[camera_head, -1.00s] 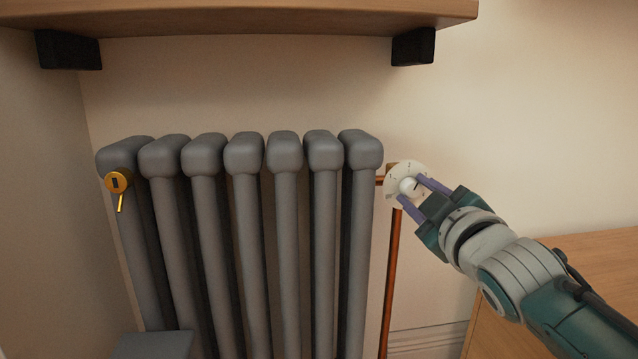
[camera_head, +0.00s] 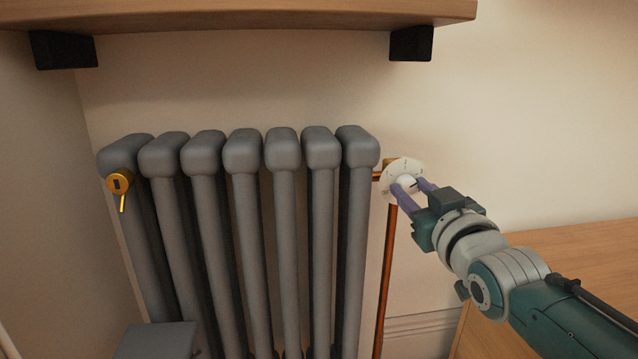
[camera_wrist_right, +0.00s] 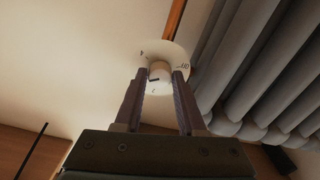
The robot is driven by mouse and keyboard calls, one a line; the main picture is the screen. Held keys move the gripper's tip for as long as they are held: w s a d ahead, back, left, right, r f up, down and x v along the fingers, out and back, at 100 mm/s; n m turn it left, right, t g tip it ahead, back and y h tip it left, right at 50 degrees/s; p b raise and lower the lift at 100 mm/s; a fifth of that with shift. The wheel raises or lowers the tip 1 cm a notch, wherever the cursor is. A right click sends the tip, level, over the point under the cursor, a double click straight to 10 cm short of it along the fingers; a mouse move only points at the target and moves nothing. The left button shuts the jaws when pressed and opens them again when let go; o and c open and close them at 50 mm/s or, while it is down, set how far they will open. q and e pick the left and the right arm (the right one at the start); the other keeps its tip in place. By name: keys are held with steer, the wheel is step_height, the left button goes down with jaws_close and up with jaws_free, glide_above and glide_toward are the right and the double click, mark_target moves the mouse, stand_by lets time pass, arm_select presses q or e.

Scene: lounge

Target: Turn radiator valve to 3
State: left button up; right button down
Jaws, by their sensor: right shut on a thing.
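The radiator valve has a round white dial plate (camera_head: 401,166) at the upper right corner of the radiator, with a small white knob (camera_head: 407,181) at its centre. My right gripper (camera_head: 411,187) is shut on the knob, one purple finger on each side. In the right wrist view the knob (camera_wrist_right: 160,71) sits between the fingertips and has a short dark pointer mark. The plate (camera_wrist_right: 172,49) carries small dark marks around its rim, too small to read surely; the fingers hide part of it. My left gripper is not in view.
The grey column radiator (camera_head: 283,150) stands just left of the valve. A copper pipe (camera_head: 385,280) runs down below the valve. A wooden shelf (camera_head: 240,15) with black brackets hangs above. A wooden surface (camera_head: 570,245) is at the lower right. A brass fitting (camera_head: 118,183) is on the radiator's left end.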

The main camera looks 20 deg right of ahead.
stand_by(0.3)
steer(key=c, duration=0.5)
jaws_free()
steer(key=shift+s, duration=0.1)
steer(key=shift+s+a+r+p, duration=0.1)
steer(key=shift+s+p, duration=0.2)
steer(key=shift+p, duration=0.1)
steer(key=p+v, duration=0.4)
steer(key=v, duration=0.5)
